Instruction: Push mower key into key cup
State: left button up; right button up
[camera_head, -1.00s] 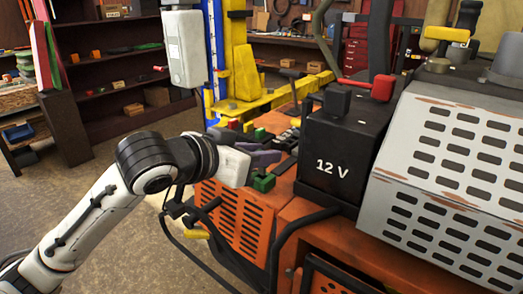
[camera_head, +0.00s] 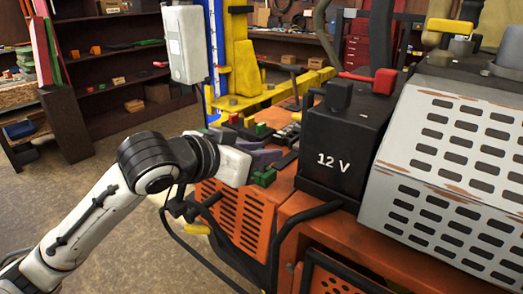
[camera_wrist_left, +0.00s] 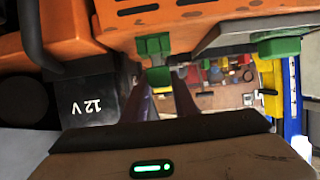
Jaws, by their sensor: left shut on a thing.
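My left gripper (camera_head: 264,159) reaches in from the left to the orange mower (camera_head: 235,222), beside the black 12 V battery (camera_head: 345,150). In the left wrist view its two dark fingers (camera_wrist_left: 160,85) stand a little apart, with a green piece (camera_wrist_left: 157,76) between them. The gripper is shut on this piece. A green block also shows just below the fingers in the head view (camera_head: 264,177). I cannot tell which part is the mower key or the key cup; the fingers hide much of the contact. My right gripper is not in view.
The battery stands close to the right of the fingers, with a perforated grey cover (camera_head: 450,165) beyond it. A second green block (camera_wrist_left: 280,47) lies to one side in the wrist view. A yellow and blue lift post (camera_head: 240,60) stands behind. Open floor (camera_head: 60,205) lies left.

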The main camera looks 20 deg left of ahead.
pick_arm(q)
jog(key=shift+f+b, duration=0.3)
jog(key=shift+f, duration=0.4)
jog(key=o, duration=1.1)
jog(key=b+v, duration=0.8)
jog(key=v, duration=0.2)
jog(key=shift+s+a+r, duration=0.1)
jog(key=shift+s, duration=0.05)
